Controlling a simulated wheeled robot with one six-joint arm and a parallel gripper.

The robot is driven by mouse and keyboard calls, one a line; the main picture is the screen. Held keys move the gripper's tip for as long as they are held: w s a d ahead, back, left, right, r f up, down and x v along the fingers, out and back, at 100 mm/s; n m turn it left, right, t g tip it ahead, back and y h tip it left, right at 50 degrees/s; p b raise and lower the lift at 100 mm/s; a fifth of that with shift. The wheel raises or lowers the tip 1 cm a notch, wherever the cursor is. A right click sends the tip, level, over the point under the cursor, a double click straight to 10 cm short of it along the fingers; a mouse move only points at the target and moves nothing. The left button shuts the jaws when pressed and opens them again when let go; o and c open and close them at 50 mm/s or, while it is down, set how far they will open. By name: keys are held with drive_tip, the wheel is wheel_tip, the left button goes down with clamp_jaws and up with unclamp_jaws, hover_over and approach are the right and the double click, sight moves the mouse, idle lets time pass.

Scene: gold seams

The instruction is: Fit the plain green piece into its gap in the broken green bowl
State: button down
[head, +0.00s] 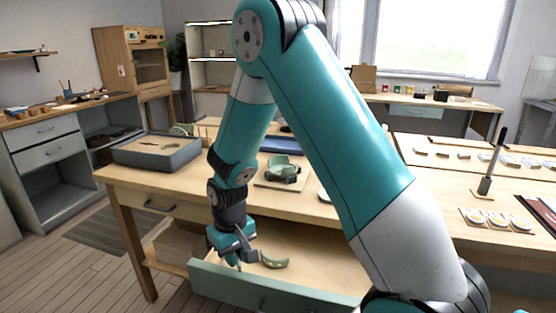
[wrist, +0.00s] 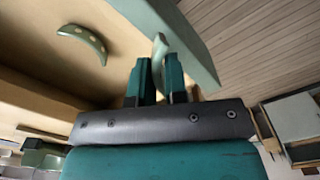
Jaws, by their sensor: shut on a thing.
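My gripper (head: 240,262) is low over the open drawer in the head view. In the wrist view its two teal fingers (wrist: 159,75) are shut on a pale plain green piece (wrist: 159,50), which sticks out past the fingertips. In the head view the fingers and wrist mostly hide this piece. The broken green bowl (head: 283,165) stands on the worktable behind my gripper, to its right. Its gap cannot be made out clearly at this size.
A curved green piece with pale dots (wrist: 82,42) lies in the drawer; it also shows in the head view (head: 273,261). The drawer's green front (head: 270,291) stands out from the table. A grey tray (head: 157,150) sits on the table's left end.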

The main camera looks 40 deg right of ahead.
drive_tip(key=w+d+r+m+p, duration=0.2)
drive_tip(key=w+d+m, duration=0.4)
drive_tip(key=m, duration=0.3)
drive_tip(key=w+d+r+m+p, duration=0.2)
drive_tip(key=w+d+m+p, duration=0.2)
drive_tip(key=m, duration=0.5)
drive_tip(key=w+d+r+m+p, duration=0.2)
drive_tip(key=w+d+m+p, duration=0.1)
drive_tip(key=w+d+m, duration=0.5)
drive_tip(key=shift+d+m, duration=0.25)
drive_tip(key=shift+m, duration=0.25)
drive_tip(key=d+m, duration=0.1)
drive_tip(key=m, duration=0.1)
drive_tip(key=w+d+r+m+p, duration=0.1)
drive_tip(key=d+m, duration=0.1)
drive_tip(key=d+m+p, duration=0.1)
drive_tip(key=d+m, duration=0.1)
drive_tip(key=shift+w+r+m, duration=0.2)
drive_tip(key=shift+w+m, duration=0.1)
drive_tip(key=shift+m, duration=0.1)
drive_tip(key=shift+w+d+m+p, duration=0.1)
drive_tip(key=shift+d+m+p, duration=0.2)
drive_tip(key=shift+d+m, duration=0.55)
drive_tip(key=shift+d+f+b, duration=0.2)
drive_tip(key=shift+d+b, duration=0.35)
drive_tip(key=shift+d, duration=0.9)
drive_tip(key=shift+d+r+b, duration=0.1)
drive_tip(key=shift+d+b, duration=0.6)
drive_tip(key=shift+d, duration=0.55)
drive_tip(key=shift+b, duration=0.6)
